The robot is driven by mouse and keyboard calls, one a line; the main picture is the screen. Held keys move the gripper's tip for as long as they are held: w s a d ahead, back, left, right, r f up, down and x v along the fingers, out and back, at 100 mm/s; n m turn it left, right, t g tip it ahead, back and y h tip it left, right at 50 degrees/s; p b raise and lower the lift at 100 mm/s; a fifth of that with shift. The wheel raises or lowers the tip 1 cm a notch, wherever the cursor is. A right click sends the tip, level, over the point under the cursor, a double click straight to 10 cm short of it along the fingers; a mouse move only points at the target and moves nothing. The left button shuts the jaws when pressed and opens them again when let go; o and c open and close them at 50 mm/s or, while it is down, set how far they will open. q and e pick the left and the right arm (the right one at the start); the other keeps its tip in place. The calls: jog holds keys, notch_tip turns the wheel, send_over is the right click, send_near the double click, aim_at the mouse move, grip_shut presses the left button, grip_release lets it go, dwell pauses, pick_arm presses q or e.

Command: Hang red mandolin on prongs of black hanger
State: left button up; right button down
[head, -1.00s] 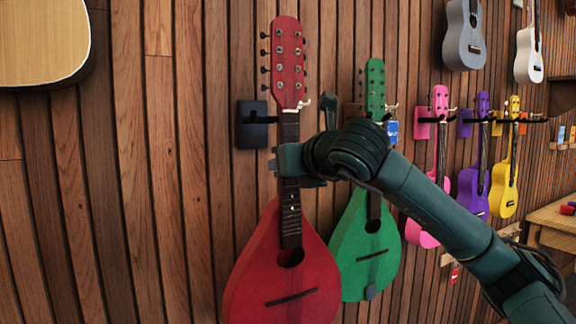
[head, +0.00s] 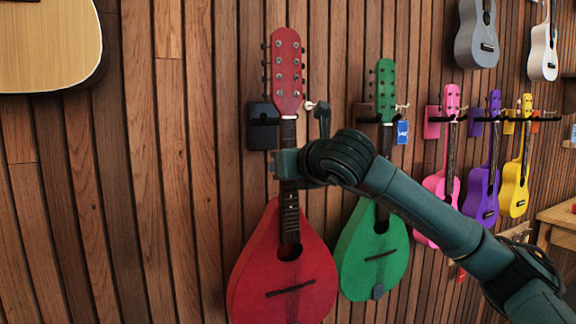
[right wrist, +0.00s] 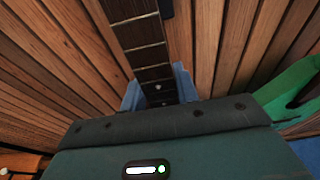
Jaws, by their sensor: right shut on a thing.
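The red mandolin (head: 283,273) is upright in front of the slatted wall in the head view, headstock up. My right gripper (head: 284,165) is shut on its neck, below the headstock; the right wrist view shows the fretted neck (right wrist: 145,42) between the blue fingers (right wrist: 160,92). The black hanger (head: 262,126) is on the wall just left of the neck, at the height of the headstock's lower end. Its prongs are mostly hidden behind the mandolin, so I cannot tell whether they touch it. My left gripper is not in view.
A green mandolin (head: 372,250) hangs close on the right, partly behind my right arm. Pink (head: 442,188), purple (head: 483,190) and yellow (head: 515,185) ukuleles hang farther right. A natural-wood guitar body (head: 50,45) is at upper left. The wall below it is bare.

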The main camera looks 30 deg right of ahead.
jog(key=shift+w+r, duration=0.25)
jog(key=shift+w, duration=0.35)
dwell(0.5)
jog(key=shift+r+x, duration=0.2)
jog(key=shift+x, duration=0.65)
jog(key=shift+r+x, duration=0.2)
jog(key=shift+x, duration=0.65)
jog(key=shift+r+x, duration=0.2)
jog(key=shift+x, duration=0.7)
jog(key=shift+w, duration=0.1)
jog(key=shift+f+b, duration=0.85)
jog(key=shift+f, duration=0.05)
